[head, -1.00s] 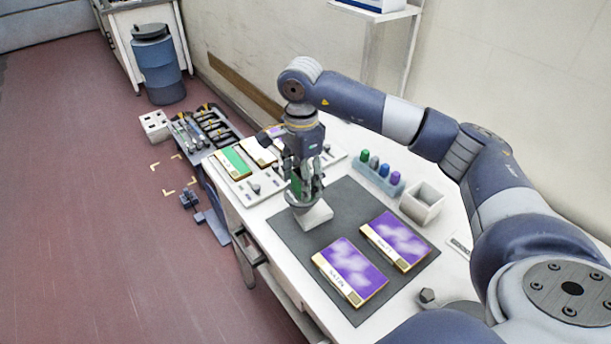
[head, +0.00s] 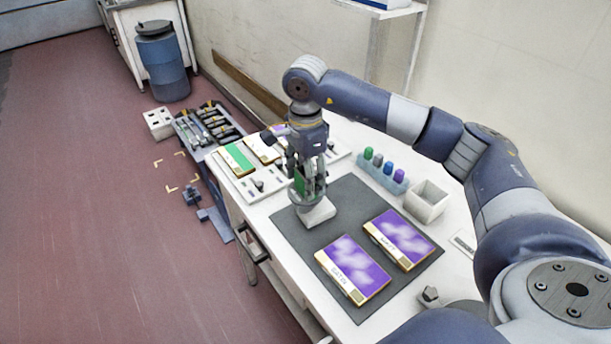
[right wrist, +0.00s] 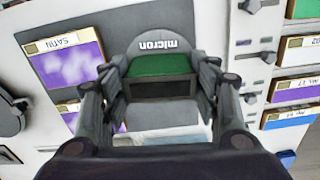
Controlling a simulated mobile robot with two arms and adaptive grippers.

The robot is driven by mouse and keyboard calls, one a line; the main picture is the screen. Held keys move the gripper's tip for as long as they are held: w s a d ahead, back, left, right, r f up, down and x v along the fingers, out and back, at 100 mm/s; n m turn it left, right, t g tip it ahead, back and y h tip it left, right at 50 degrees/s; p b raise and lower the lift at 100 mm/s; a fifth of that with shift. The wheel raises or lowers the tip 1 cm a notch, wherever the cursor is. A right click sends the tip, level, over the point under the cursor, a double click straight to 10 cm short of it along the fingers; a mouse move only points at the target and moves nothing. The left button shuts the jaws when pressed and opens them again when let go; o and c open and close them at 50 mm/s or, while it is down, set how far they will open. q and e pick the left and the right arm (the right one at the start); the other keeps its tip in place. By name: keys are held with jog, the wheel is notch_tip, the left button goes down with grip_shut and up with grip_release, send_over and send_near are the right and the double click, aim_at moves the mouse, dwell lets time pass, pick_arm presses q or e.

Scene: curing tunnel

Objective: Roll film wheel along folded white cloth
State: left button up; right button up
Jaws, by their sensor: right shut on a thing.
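My right gripper (head: 311,188) points down over the dark mat and is shut on the film wheel. The wheel (head: 300,198) shows partly between and below the fingers in the head view. In the right wrist view the wheel (right wrist: 160,43) is a grey disc marked "micron", with a green block between the fingers. The folded white cloth (head: 322,216) lies on the mat directly under the wheel. Whether the wheel touches the cloth is hard to tell. My left gripper is not in view.
Two purple sample cards (head: 355,272) lie on the dark mat (head: 392,280). A rack of coloured bottles (head: 380,174) and an open white box (head: 427,203) stand behind. Green and white cards (head: 236,158) lie at the table's far end.

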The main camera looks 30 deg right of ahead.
jog(key=shift+f+b, duration=0.7)
jog(key=shift+b, duration=0.05)
dwell(1.7)
jog(key=shift+d, duration=0.1)
